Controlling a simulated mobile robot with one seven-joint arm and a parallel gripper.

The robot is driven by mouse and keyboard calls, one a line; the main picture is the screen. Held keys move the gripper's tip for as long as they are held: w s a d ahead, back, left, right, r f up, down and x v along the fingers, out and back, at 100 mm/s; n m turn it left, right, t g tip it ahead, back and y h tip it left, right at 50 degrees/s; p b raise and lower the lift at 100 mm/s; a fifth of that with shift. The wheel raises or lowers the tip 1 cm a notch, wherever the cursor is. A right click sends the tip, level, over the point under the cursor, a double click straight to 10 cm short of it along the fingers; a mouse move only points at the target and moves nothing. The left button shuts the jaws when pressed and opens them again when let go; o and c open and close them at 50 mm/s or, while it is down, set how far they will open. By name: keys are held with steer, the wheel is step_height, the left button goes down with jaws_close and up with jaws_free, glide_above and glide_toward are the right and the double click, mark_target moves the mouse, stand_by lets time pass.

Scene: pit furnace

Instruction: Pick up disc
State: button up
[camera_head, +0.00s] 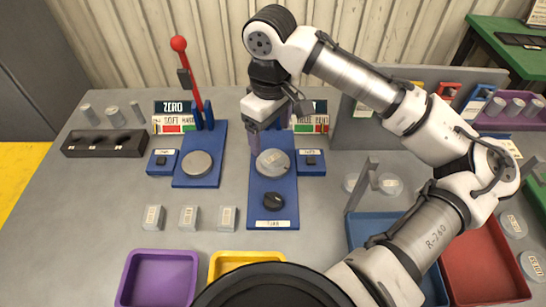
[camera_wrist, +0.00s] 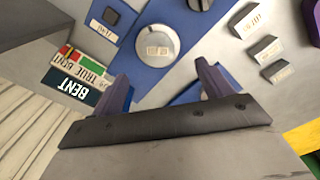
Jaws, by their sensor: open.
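A round grey disc (camera_head: 273,162) with a small label lies flat on the right-hand blue plate (camera_head: 285,211), just behind a dark knob. The wrist view shows the disc (camera_wrist: 158,44) beyond the fingertips. My gripper (camera_head: 267,138) is open, with its fingers above and slightly behind the disc; nothing is between them. In the wrist view my gripper (camera_wrist: 162,80) shows two purple fingers apart, with the disc between their lines of reach. Other discs are also in view: a plain one (camera_head: 197,163) on the left blue plate and a labelled one (camera_head: 390,184) near the grey bracket.
A red-handled lever (camera_head: 190,78) rises behind the left plate. Three small labelled blocks stand at the front, near a purple tray (camera_head: 160,280) and a yellow tray (camera_head: 247,256). Blue and red trays (camera_head: 485,270) lie right, partly under my arm. A black rack (camera_head: 104,144) stands left.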

mark_target(273, 158)
steer(key=shift+w+d+f+p, duration=0.1)
steer(key=shift+f+p, duration=0.2)
steer(key=shift+f, duration=1.6)
steer(key=shift+d+f+p, duration=0.1)
steer(key=shift+f+p, duration=0.2)
steer(key=shift+f, duration=1.6)
steer(key=c, duration=1.4)
steer(key=shift+r, duration=0.15)
step_height(273, 158, up, 20)
steer(key=shift+f+b, duration=0.1)
steer(key=shift+b, duration=0.5)
